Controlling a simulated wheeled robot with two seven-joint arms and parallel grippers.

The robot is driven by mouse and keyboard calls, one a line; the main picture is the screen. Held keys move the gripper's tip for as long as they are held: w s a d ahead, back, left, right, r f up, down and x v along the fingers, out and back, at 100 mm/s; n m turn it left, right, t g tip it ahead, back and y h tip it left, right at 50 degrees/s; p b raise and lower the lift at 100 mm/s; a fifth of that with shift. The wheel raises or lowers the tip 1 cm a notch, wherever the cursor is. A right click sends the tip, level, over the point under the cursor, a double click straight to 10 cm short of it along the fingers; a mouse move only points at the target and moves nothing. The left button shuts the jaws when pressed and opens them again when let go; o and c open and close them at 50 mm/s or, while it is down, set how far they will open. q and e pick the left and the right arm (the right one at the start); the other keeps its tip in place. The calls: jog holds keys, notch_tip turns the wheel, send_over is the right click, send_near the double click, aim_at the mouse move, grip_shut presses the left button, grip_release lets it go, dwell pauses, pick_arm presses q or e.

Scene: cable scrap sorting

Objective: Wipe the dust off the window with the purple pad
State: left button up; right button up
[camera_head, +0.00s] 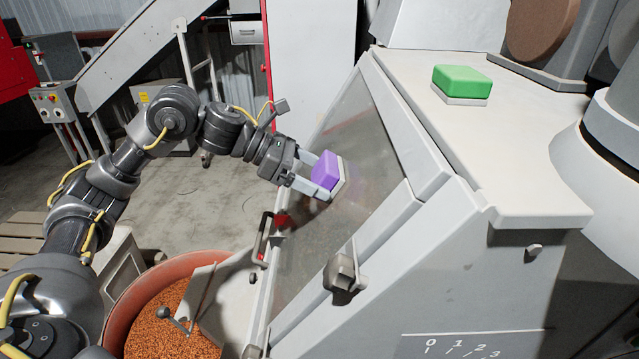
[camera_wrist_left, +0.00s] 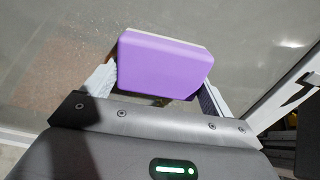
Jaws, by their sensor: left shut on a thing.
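The purple pad (camera_head: 325,171) has a pale underside and is held between the fingers of my left gripper (camera_head: 318,178). In the left wrist view the pad (camera_wrist_left: 165,65) sits between the two fingers of the gripper (camera_wrist_left: 160,85). The pad is at the slanted window (camera_head: 345,150) of the grey machine, pale side toward the glass; I cannot tell if it touches. In the left wrist view the window (camera_wrist_left: 50,50) looks hazy, with speckled brownish dust left of the pad. My right gripper is not in view.
A green pad (camera_head: 462,81) lies on the machine's flat top (camera_head: 530,140). A latch (camera_head: 343,277) and a handle with a red part (camera_head: 268,232) stand out by the window's lower edge. A reddish tub (camera_head: 128,290) of copper-coloured granules stands below at the left.

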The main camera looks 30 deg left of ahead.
pick_arm(q)
jog(key=shift+w+a, duration=0.25)
jog(key=shift+w, duration=0.2)
jog(key=shift+r, duration=0.1)
jog(key=v, duration=0.6)
dwell(0.4)
jog(key=v, duration=0.3)
dwell(0.3)
jog(key=shift+d, duration=0.1)
dwell(0.5)
